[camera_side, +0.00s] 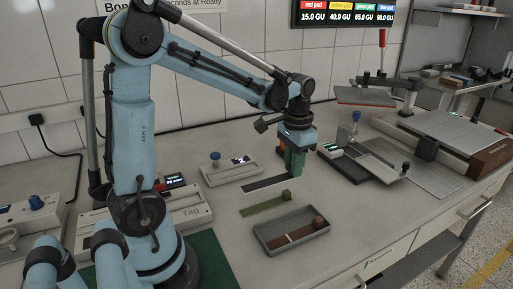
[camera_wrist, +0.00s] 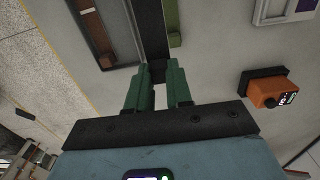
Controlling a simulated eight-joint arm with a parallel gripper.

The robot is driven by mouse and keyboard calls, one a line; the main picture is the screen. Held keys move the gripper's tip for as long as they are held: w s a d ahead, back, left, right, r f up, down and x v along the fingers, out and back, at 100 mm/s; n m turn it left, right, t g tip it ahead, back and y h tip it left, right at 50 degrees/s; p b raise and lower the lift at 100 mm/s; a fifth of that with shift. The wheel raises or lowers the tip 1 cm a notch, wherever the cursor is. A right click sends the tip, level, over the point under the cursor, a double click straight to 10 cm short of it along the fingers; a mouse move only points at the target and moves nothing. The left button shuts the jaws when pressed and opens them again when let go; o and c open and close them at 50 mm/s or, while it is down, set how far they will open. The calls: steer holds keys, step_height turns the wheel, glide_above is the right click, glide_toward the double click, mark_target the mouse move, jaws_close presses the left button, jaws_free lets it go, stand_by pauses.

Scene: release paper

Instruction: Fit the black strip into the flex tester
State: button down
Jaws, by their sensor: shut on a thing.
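The black strip (camera_side: 265,184) lies flat at or just above the table, left of my gripper (camera_side: 291,170). In the wrist view it runs away from my gripper (camera_wrist: 157,75) to the top edge (camera_wrist: 152,28). The green fingers are shut on the dark block (camera_wrist: 157,72) at the strip's near end. I cannot tell whether the strip touches the table. No machine is legibly marked as the flex tester. Candidates are the pale unit with a blue knob and display (camera_side: 232,173) behind the strip, and the blue-knobbed unit with a metal plate (camera_side: 372,163) at right.
A green strip with a block (camera_side: 264,204) lies just in front of the black strip. A grey tray (camera_side: 262,241) holding a brown strip stands nearer the front edge. An orange device (camera_wrist: 268,92) sits close to my gripper. The front right tabletop is clear.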

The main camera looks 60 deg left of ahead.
steer(key=shift+d+r, duration=0.5)
steer(key=shift+d, duration=0.15)
steer(key=a+r, duration=0.2)
steer(key=a, duration=0.6)
glide_above(253, 166)
steer(key=f, duration=0.6)
steer(key=shift+d+f, duration=0.2)
steer(key=shift+d, duration=0.1)
steer(key=shift+a+f, duration=0.3)
steer(key=shift+f, duration=1.9)
steer(key=shift+f, duration=0.1)
steer(key=c, duration=1)
jaws_free()
